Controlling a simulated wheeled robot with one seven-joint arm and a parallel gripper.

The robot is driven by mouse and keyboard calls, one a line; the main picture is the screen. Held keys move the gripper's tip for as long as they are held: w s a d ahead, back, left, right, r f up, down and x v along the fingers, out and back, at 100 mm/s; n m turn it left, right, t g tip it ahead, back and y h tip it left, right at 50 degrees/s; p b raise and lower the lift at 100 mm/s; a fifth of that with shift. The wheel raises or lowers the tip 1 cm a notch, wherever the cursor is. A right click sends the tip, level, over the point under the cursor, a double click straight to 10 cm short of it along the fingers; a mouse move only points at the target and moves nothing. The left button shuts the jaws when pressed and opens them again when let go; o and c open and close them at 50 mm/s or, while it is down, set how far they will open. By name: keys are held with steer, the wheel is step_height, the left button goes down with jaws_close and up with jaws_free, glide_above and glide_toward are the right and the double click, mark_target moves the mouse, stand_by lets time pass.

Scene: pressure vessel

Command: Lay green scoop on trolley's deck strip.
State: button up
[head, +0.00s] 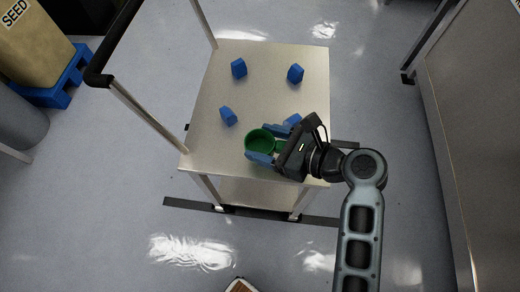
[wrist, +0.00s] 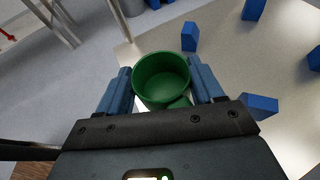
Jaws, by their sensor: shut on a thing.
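The green scoop (head: 261,142) is a round open cup, seen at the near part of the trolley's top deck (head: 247,52). My gripper (head: 268,144) reaches in from the right and its blue fingers are shut on the scoop. In the wrist view the scoop (wrist: 162,78) sits between the two fingers (wrist: 163,88), its opening facing the camera. The scoop's handle is mostly hidden by the gripper. I cannot tell whether the scoop touches the deck or is held just above it. No separate strip is clearly marked on the deck.
Several blue blocks stand on the deck, including ones at back left (head: 239,68), back right (head: 295,74) and left (head: 228,116); another is close beside my gripper (head: 293,119). The trolley's black handle (head: 98,78) rises at left. The deck's middle is clear. A grey cabinet (head: 470,120) stands right.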

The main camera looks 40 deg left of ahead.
mark_target(260, 151)
steer(key=shift+s+a+f, duration=0.2)
steer(key=shift+a+f, duration=0.2)
steer(key=shift+a, duration=0.2)
steer(key=shift+f+b, duration=0.6)
steer(key=shift+f, duration=1.4)
steer(key=o, duration=1.1)
steer(key=shift+d+r, duration=0.15)
steer(key=shift+d, duration=0.05)
steer(key=p+v, duration=0.1)
steer(key=v, duration=1)
steer(key=shift+w+d+p, duration=0.1)
steer(key=shift+d+p, duration=0.15)
steer(key=shift+p, duration=0.1)
